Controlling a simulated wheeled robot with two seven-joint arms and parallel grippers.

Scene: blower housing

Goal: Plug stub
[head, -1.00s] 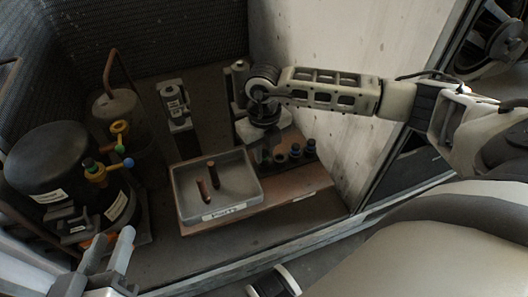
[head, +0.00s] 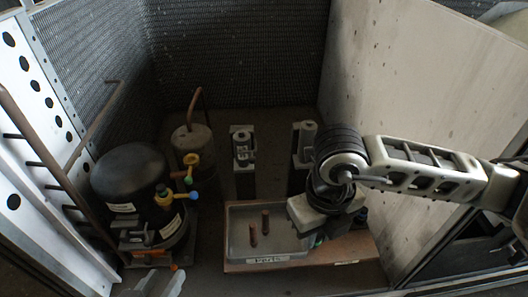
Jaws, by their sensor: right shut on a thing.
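My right gripper (head: 318,238) is over the right side of the shallow tray and the brown board. Its wrist hides most of the fingers, which are shut on a small dark cap, itself mostly hidden. A dark cap (head: 360,216) stands on the board to the right of the gripper. Two copper stubs, one nearer (head: 253,236) and one farther (head: 265,222), are in the grey tray (head: 232,255). My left gripper (head: 163,283) shows only at the bottom edge, its two grey fingers apart and empty, below the black compressor.
Two upright holders (head: 243,150) (head: 303,150) stand behind the tray. The brown board (head: 345,252) lies along the front; walls enclose the bay.

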